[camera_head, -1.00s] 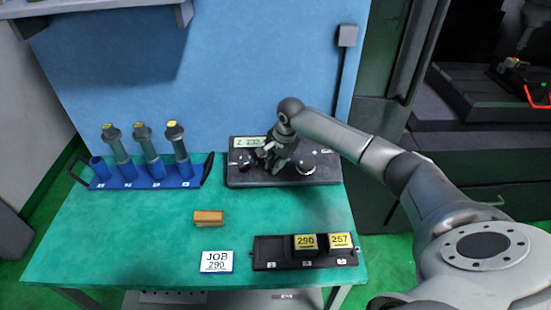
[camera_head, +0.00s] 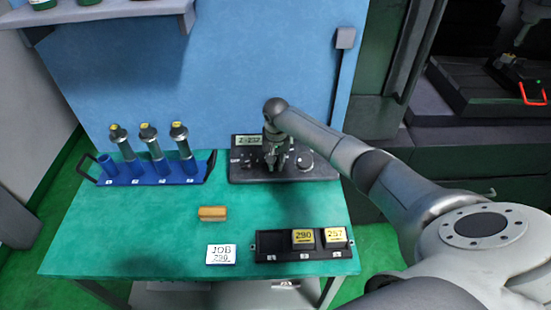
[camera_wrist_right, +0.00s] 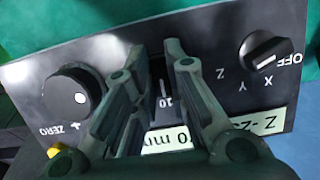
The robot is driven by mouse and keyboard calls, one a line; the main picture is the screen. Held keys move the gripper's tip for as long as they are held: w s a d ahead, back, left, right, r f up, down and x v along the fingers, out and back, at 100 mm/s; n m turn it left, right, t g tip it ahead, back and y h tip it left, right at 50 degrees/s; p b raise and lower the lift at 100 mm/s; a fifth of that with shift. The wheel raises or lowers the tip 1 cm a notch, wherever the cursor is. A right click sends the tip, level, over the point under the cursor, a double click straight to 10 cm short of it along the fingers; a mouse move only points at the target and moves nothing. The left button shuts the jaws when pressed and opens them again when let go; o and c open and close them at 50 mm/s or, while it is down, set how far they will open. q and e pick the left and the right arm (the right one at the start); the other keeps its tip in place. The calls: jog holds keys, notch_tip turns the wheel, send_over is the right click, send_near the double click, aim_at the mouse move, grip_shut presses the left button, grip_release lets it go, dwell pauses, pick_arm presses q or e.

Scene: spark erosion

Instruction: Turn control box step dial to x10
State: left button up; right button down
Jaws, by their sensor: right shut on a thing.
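The dark control box (camera_head: 318,174) stands at the back of the green table, with a lit display (camera_head: 248,140) reading about Z -232. My right gripper (camera_head: 276,163) reaches down onto the middle of its face. In the right wrist view, the fingers of my right gripper (camera_wrist_right: 156,55) are closed in around the step dial's place, between the axis dial (camera_wrist_right: 265,50) and the ZERO handwheel (camera_wrist_right: 72,97). They largely hide the step dial. My left gripper is out of view.
A blue rack (camera_head: 205,170) with several grey tools stands left of the box. A wooden block (camera_head: 212,213), a JOB card (camera_head: 221,255) and a black tray (camera_head: 268,244) with yellow-labelled blocks lie in front. The table between box and tray is clear.

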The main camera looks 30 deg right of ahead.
jog(key=shift+f, duration=0.1)
dwell(0.4)
jog(key=c, duration=1.4)
grip_release()
jog(key=shift+c, duration=0.2)
jog(key=shift+r, duration=0.2)
jog(key=shift+r, duration=0.3)
notch_tip(320, 180, up, 11)
jog(key=s, duration=0.1)
jog(key=shift+s+a, duration=0.15)
jog(key=shift+a, duration=0.25)
